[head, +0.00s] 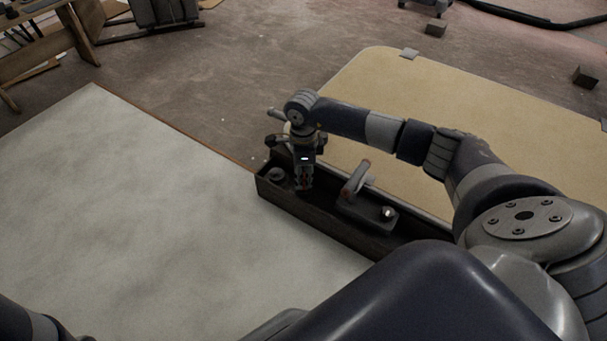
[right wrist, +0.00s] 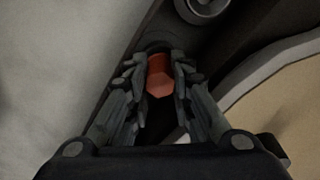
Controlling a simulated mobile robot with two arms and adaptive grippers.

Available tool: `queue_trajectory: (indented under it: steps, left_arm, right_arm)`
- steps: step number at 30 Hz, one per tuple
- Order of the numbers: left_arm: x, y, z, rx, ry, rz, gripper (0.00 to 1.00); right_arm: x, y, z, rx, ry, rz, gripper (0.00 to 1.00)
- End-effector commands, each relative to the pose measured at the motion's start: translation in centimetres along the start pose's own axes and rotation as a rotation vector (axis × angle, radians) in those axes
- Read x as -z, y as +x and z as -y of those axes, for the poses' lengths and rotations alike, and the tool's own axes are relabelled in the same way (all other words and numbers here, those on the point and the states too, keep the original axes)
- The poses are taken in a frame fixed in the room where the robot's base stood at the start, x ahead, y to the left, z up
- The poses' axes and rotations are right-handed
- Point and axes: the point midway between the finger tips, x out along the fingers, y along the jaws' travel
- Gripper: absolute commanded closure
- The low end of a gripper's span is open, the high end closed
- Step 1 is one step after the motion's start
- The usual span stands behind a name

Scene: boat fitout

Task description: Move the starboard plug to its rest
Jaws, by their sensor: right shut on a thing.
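My right gripper (head: 304,182) reaches down into the left end of a long dark tray (head: 320,226). In the right wrist view it (right wrist: 158,72) is shut on a red-orange plug (right wrist: 160,84) with a faceted end, held between the two fingertips. A dark rounded shape lies just beyond the plug. I cannot tell whether the plug sits in it or is clear of it. In the head view the fingers hide most of the plug. My left gripper is not in view.
In the tray, a round grey piece (head: 277,175) stands left of the gripper, and a red-handled device (head: 355,180) on a dark block stands to its right. A pale panel (head: 150,220) lies left of the tray. A tan board (head: 440,110) lies behind it.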

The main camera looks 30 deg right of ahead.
Motion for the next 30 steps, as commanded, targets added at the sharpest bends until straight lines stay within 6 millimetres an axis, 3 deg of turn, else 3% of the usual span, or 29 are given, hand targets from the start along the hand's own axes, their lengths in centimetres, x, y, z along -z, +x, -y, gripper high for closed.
queue_trajectory:
  steps: [3,4,6,7,23,30]
  left_arm:
    - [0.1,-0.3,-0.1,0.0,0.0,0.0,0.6]
    - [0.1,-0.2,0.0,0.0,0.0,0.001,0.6]
    - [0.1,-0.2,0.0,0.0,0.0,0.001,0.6]
    - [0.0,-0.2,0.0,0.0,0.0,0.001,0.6]
    - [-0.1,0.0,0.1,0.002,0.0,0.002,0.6]
    - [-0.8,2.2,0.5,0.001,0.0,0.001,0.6]
  right_arm:
    - [0.0,0.5,0.0,0.0,0.0,0.0,0.99]
    - [0.0,0.4,0.0,0.0,0.0,0.0,0.75]
    - [0.0,0.4,0.0,0.0,0.0,0.0,0.59]
    - [0.0,0.4,0.0,0.0,0.0,0.0,0.56]
    - [0.2,-0.1,0.3,0.007,0.004,-0.002,0.56]
    - [0.3,-3.8,0.5,0.011,0.007,-0.002,0.56]
